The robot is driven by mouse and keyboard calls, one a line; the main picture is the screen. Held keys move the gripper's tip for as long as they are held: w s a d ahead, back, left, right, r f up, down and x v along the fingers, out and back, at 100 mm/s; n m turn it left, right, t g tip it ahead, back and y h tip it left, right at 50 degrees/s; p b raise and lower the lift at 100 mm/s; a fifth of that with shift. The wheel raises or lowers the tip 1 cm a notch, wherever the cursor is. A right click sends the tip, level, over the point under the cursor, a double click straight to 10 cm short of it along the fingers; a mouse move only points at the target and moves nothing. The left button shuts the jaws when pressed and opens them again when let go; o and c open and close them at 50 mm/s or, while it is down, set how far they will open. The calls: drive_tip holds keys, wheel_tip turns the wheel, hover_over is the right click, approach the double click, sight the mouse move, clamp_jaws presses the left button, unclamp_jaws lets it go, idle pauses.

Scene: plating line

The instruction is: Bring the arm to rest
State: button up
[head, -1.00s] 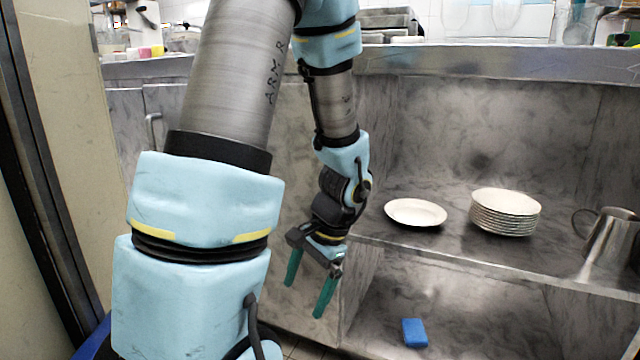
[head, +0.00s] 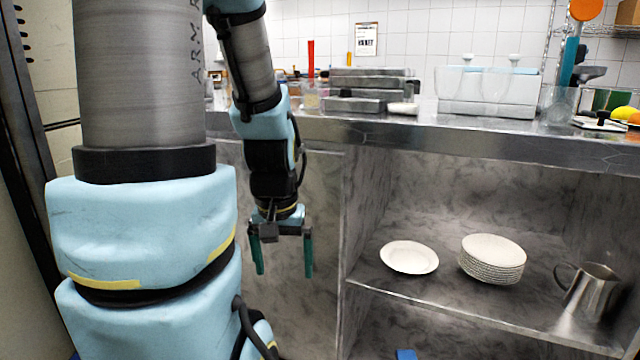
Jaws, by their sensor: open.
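My gripper (head: 282,270) hangs pointing down in front of the grey cabinet front, left of the open shelf. Its two green fingers are spread apart with nothing between them. My arm comes down from the top left of the head view and covers much of the left side.
A single white plate (head: 409,257), a stack of plates (head: 492,259) and a metal pitcher (head: 590,291) stand on the shelf (head: 450,309). A blue block (head: 405,354) shows below it. The counter (head: 480,137) above holds metal trays (head: 372,84) and a lidded container (head: 487,92).

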wheel_tip(320, 180, up, 28)
drive_tip(key=p, duration=2.6)
